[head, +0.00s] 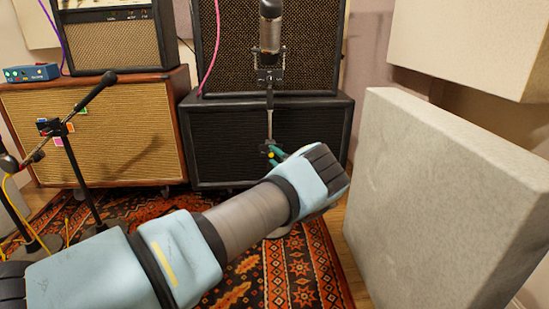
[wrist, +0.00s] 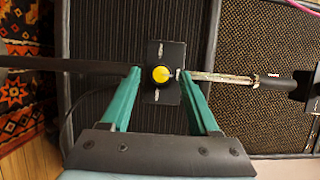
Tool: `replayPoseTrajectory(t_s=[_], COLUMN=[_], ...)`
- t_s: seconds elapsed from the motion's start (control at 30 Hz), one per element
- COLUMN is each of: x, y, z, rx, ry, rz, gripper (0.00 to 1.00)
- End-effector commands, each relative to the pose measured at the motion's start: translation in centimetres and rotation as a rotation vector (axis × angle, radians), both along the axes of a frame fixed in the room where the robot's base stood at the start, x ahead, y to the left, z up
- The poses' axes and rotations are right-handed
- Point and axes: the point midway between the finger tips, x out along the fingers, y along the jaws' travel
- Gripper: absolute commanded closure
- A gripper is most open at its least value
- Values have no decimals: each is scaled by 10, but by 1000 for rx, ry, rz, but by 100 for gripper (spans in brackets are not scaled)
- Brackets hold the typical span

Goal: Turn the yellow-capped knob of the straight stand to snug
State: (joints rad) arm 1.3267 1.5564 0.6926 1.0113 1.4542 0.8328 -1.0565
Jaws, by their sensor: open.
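The straight stand (head: 269,112) rises in front of the black speaker cabinets and carries a large microphone (head: 270,28) at its top. Its yellow-capped knob (head: 271,155) shows small just beyond my arm. In the wrist view the yellow cap (wrist: 161,74) sits on a dark plate between my two green fingers, with the stand's rod running sideways across the picture. My gripper (wrist: 160,78) is open, one finger on each side of the knob, with gaps to the cap. I cannot tell how deep the fingertips reach. My arm hides the stand's lower part in the head view.
A grey padded panel (head: 440,210) stands close on the right. A boom stand (head: 75,160) with colored tags and a yellow cable is on the left. Amplifiers (head: 95,130) stand behind it. A patterned rug (head: 300,270) covers the floor.

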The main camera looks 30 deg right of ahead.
Motion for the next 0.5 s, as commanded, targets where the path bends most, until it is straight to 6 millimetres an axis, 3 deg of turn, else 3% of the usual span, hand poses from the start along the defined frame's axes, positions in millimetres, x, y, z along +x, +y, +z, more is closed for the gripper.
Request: replayPoseTrajectory(t_s=[0.27,0.5], x=[-6,-48], y=[0,1], z=[1,4], rx=[1,3], ry=[0,0], rz=[0,-3], gripper=[38,38])
